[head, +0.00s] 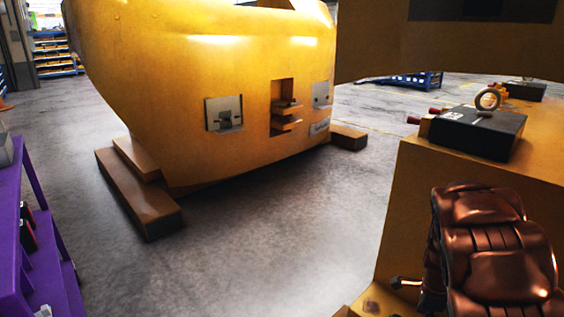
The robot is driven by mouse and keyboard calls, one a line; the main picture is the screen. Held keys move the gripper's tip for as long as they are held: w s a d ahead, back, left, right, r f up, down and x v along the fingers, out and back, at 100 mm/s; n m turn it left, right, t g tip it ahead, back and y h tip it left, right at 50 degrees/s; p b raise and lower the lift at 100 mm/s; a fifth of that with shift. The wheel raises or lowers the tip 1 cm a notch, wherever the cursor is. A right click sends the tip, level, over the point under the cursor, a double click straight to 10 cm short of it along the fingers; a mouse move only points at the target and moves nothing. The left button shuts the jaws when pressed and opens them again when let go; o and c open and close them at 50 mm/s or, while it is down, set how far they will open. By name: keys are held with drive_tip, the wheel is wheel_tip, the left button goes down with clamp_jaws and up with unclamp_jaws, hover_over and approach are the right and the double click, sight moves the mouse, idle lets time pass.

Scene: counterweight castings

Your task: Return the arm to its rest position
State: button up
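My gripper is not in view, and no arm that I can make out for sure shows in the head view. Whether the gripper is open or shut, and where the arm stands, cannot be seen from here. A glossy copper-brown, ribbed form fills the lower right corner. I cannot tell what it is or whether it belongs to me.
A big yellow casting (215,95) rests on wooden blocks (150,205). Another yellow casting (465,180) at right bears a black box (478,131) with a ring (487,100). A purple rack (35,215) stands at left. Grey floor (290,225) between is clear.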

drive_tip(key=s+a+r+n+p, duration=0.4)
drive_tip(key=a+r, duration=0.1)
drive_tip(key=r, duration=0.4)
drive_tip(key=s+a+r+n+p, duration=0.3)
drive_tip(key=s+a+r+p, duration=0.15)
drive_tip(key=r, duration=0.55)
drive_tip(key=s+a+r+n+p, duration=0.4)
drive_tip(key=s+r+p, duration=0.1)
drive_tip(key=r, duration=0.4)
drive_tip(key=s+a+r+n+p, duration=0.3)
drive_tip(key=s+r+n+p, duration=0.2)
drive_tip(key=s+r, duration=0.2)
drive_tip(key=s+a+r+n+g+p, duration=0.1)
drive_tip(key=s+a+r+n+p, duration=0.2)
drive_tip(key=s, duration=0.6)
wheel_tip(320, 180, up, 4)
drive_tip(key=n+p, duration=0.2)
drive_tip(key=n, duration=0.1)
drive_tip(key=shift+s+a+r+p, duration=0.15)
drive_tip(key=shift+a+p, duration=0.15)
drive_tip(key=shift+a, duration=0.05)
